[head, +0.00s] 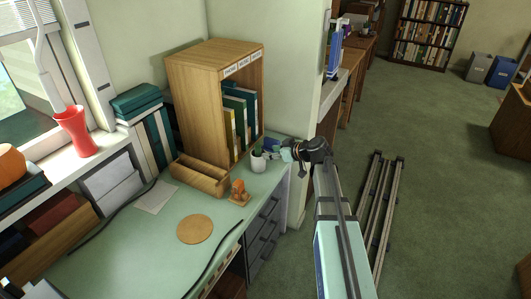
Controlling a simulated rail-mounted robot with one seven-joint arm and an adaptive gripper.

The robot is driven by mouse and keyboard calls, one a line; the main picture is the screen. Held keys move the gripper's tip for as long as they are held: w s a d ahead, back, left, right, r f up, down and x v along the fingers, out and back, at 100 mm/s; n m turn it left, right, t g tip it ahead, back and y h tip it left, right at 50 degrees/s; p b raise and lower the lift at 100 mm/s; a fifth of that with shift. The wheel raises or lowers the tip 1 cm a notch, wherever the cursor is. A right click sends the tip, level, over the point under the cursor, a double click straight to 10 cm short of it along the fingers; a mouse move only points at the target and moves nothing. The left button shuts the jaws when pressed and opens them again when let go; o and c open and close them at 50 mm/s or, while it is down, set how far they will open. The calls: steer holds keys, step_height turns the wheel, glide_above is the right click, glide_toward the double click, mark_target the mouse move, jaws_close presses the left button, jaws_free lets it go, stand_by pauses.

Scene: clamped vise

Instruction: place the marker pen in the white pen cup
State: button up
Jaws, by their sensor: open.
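The white pen cup (258,163) stands upright near the far right end of the green desk, in front of the wooden shelf unit. Something dark green shows at its rim, too small to identify. My gripper (273,153) is just right of the cup, close to its rim, reaching in from the right. It is open; whether it touches the cup I cannot tell. I cannot pick out the marker pen; it may be hidden by the gripper or the cup, or too small to see.
A wooden open tray (199,178) and a small orange object on a wooden base (240,195) are left and in front of the cup. The wooden shelf unit (205,95) rises behind. A round mat (195,229) and paper (155,197) lie on the desk (130,255), whose front left is largely clear.

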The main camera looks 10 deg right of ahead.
steer(key=shift+s+d, duration=0.35)
steer(key=shift+s, duration=0.1)
